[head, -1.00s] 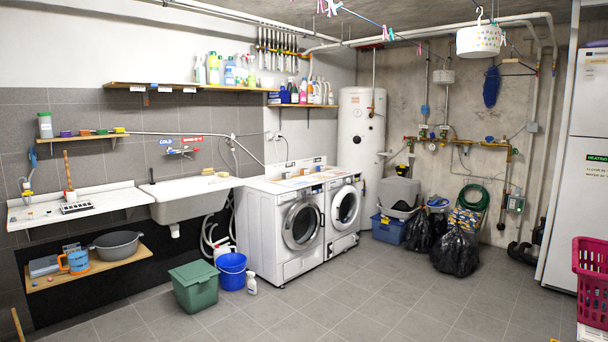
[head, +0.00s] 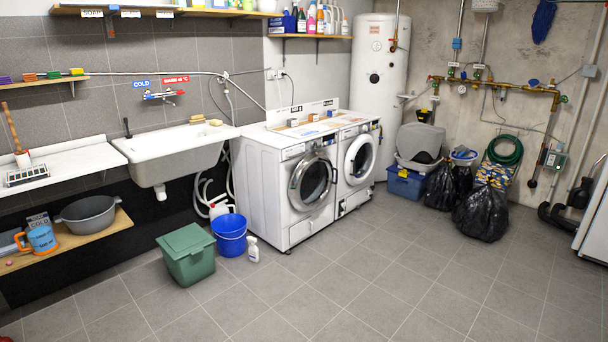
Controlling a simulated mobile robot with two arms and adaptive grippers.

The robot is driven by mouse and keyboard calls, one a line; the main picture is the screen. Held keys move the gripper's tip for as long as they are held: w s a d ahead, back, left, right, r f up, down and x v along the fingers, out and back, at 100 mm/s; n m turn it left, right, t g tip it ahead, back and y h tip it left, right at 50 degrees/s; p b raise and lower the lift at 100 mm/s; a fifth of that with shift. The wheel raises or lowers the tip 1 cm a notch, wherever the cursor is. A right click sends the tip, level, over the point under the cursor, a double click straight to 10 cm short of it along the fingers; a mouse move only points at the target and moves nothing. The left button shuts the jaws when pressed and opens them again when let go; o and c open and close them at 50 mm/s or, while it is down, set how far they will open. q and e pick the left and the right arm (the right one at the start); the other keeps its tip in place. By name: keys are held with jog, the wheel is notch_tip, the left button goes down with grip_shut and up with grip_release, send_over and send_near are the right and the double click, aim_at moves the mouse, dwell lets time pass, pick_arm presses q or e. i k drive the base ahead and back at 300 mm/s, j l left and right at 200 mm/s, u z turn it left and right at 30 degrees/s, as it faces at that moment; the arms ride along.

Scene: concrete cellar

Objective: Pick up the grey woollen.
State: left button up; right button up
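I cannot make out a grey woollen anywhere in the head view. Two white front-loading washing machines (head: 262,200) stand side by side in the middle; the near one's round door looks closed, and its drum contents are dark. Small boxes and flat items lie on top of the machines. Neither of my grippers is in view.
A green lidded bin (head: 188,258), a blue bucket (head: 230,238) and a white spray bottle (head: 252,249) stand on the floor before the sink (head: 178,155). Black bags (head: 482,214) and a blue crate (head: 405,184) stand at the back. The tiled floor (head: 390,270) is clear.

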aim_at(291, 123)
jog(key=i+u, duration=0.2)
jog(key=i, duration=2.75)
jog(key=i+z, duration=0.15)
jog(key=i, duration=0.35)
jog(key=i+j+z, duration=0.15)
jog(key=i, duration=0.3)
jog(key=i+j+z, duration=0.15)
jog(key=i, duration=0.35)
jog(key=i+j+z, duration=0.15)
jog(key=i, duration=0.3)
